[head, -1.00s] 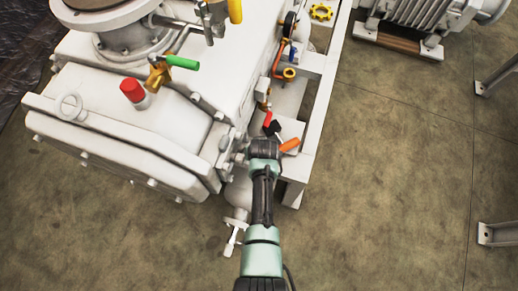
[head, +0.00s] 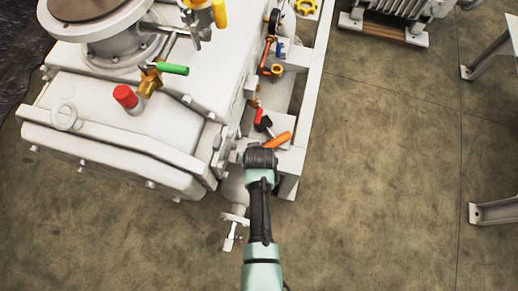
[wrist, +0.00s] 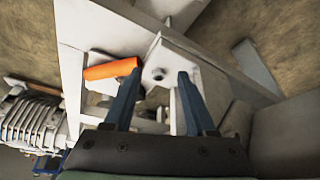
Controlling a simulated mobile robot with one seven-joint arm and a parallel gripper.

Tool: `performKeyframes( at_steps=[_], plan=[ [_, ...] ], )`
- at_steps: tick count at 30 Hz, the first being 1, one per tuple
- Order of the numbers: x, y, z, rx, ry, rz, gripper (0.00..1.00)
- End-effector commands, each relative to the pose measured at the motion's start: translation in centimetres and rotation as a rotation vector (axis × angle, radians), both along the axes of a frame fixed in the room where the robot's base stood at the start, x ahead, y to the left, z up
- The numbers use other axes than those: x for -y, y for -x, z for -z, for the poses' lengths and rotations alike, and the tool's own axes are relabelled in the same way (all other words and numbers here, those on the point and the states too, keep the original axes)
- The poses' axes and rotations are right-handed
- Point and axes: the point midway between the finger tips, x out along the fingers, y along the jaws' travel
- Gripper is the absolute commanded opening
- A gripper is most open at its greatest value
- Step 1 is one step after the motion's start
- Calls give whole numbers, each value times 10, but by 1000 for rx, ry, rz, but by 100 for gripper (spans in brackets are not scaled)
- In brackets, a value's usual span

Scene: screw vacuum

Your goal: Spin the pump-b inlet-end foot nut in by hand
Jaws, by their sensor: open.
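In the wrist view my gripper (wrist: 159,72) is open, with two blue fingers apart and nothing held between them. Beyond the fingertips is a white foot plate (wrist: 185,65) with a small dark round fastener (wrist: 158,74), seen in the gap between the fingers. It may be the foot nut; I cannot tell its threading or how far in it sits. The white pump (head: 130,130) fills the left of the head view. My arm's dark end is at its lower right corner, and there my fingers and the foot are hidden.
An orange handle (wrist: 112,68) lies close to the left finger and also shows in the head view (head: 277,140). A red handle (head: 258,116), a white frame rail (head: 312,75) and a small valve (head: 233,229) are close by.

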Motion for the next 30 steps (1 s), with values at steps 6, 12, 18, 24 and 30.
performKeyframes(
  at_steps=[6,12,18,24,30],
  plan=[
    [6,46,-2,0,0,1,56],
    [10,77,-1,1,0,1,56],
    [12,90,-1,4,0,0,56],
    [12,92,-1,5,0,0,56],
    [9,89,-2,3,-1,-17,56]
  ],
)
